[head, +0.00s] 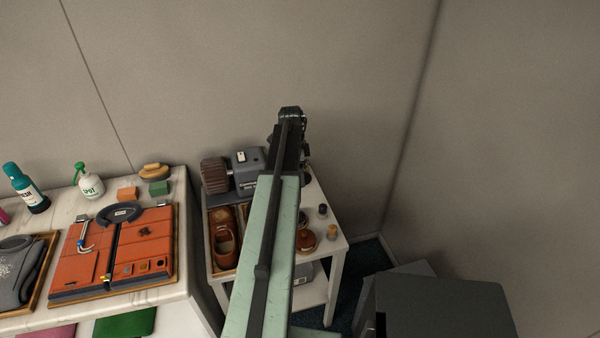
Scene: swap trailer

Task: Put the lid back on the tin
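A small round brown item (306,241), possibly the tin, sits on the white side table (338,262) just right of my arm; its left part is hidden by the arm. A small tan piece (332,232) and a small dark round piece (323,210) stand near it. I cannot tell which of these, if any, is the lid. My gripper (290,118) is at the far end of my raised arm, beyond the table's back. Its fingers are not clear, so I cannot tell whether it is open or holding something.
A white counter (188,225) at left holds an orange case (85,262) and bottles. A grey cabinet (440,305) stands front right.

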